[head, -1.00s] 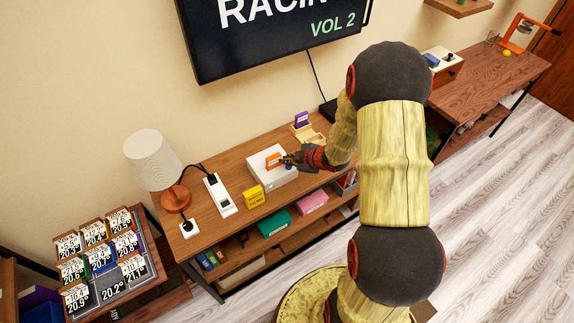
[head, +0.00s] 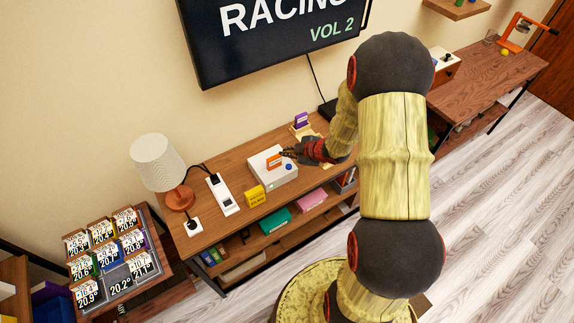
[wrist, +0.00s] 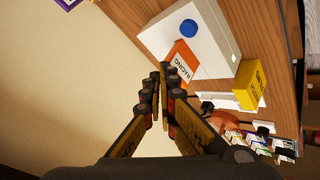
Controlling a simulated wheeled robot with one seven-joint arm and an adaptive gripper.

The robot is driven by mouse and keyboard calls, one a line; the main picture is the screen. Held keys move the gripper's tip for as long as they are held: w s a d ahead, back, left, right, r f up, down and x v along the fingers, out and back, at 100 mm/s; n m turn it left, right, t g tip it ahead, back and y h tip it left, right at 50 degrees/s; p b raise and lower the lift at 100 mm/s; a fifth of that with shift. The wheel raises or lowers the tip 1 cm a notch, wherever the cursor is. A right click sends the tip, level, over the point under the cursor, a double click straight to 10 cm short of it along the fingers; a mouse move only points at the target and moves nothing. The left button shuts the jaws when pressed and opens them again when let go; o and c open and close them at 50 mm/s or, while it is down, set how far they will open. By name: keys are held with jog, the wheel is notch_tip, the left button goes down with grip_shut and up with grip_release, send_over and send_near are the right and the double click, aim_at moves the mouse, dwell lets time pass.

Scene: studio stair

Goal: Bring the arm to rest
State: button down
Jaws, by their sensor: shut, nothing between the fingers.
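My gripper (head: 290,153) is shut and empty. In the head view it is above the right part of the white console (head: 283,178) on the wooden TV stand. An orange cartridge (head: 274,161) stands upright in the console, left of my fingertips. In the wrist view my closed fingers (wrist: 164,72) are in the middle, and the orange cartridge (wrist: 181,62), marked RACING, appears just beyond them. I cannot tell whether they touch. The console's blue button (wrist: 188,28) also shows. My arm hides part of the stand's right side.
A yellow box (head: 254,195), a white power strip (head: 223,194) and a lamp (head: 158,163) stand left of the console. A purple cartridge (head: 301,120) in a wooden holder is behind it. The TV (head: 275,35) hangs above. Open floor (head: 490,220) lies to the right.

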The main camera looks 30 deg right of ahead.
dwell(0.6)
jog(key=s+d+f+m+g+h, duration=0.2)
jog(key=s+d+m+g+h, duration=0.25)
jog(key=s+d+m, duration=0.5)
jog(key=s+a+r+g+b, duration=0.1)
jog(key=s+a+r+g, duration=0.15)
jog(key=s+r, duration=0.35)
jog(key=s+a+r+t+b, duration=0.1)
jog(key=s+a+r, duration=0.3)
jog(key=a+r, duration=0.3)
jog(key=s+a+r+m+t+y+b, duration=0.1)
jog(key=s+a+r+b, duration=0.1)
jog(key=a+r, duration=0.5)
jog(key=s+a+r+m+t+y+b, duration=0.1)
jog(key=s+a+r+b, duration=0.1)
jog(key=s+a+r, duration=0.3)
jog(key=a+r, duration=0.1)
jog(key=a, duration=0.3)
jog(key=shift+s+r+t, duration=0.3)
jog(key=shift+r, duration=0.1)
